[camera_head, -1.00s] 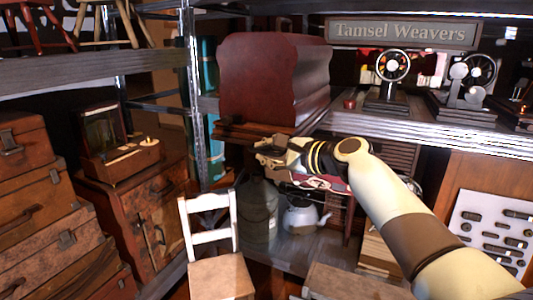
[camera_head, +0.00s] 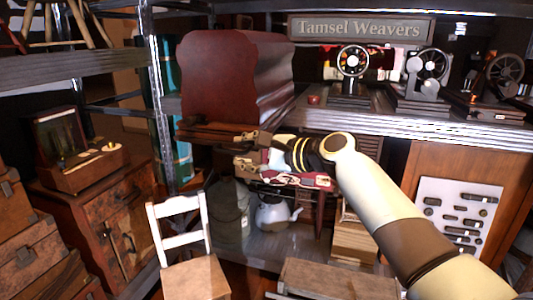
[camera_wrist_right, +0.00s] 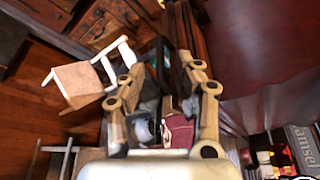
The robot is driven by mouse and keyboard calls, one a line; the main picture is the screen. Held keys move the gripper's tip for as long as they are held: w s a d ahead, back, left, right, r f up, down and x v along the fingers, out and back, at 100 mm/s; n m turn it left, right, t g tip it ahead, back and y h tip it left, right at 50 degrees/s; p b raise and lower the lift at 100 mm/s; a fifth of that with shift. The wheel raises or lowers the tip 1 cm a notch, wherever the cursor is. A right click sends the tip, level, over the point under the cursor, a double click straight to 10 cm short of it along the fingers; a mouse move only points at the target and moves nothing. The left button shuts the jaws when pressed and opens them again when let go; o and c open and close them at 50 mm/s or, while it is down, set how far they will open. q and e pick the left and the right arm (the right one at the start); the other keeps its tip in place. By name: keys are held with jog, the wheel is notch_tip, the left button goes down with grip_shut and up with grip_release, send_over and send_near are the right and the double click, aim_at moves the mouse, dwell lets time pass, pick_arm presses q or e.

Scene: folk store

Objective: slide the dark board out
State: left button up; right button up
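The dark boards (camera_head: 208,132) lie under the big red-brown chest at the front left corner of the shelf, their ends sticking out to the left. I cannot tell how many boards there are. They also show in the wrist view (camera_wrist_right: 186,28), close to one fingertip. My right gripper (camera_head: 245,150) is at the shelf corner, its two fingers spread one above the other. The upper finger is beside the boards and overlaps them; contact is unclear. In the right wrist view the gripper (camera_wrist_right: 164,70) is open with nothing held between its fingers. My left gripper is not in view.
The red-brown chest (camera_head: 225,75) stands above the boards. A metal post (camera_head: 163,110) rises left of the boards.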

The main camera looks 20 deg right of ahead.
jog(key=v, duration=0.7)
jog(key=shift+s+d, duration=0.25)
jog(key=shift+s, duration=0.05)
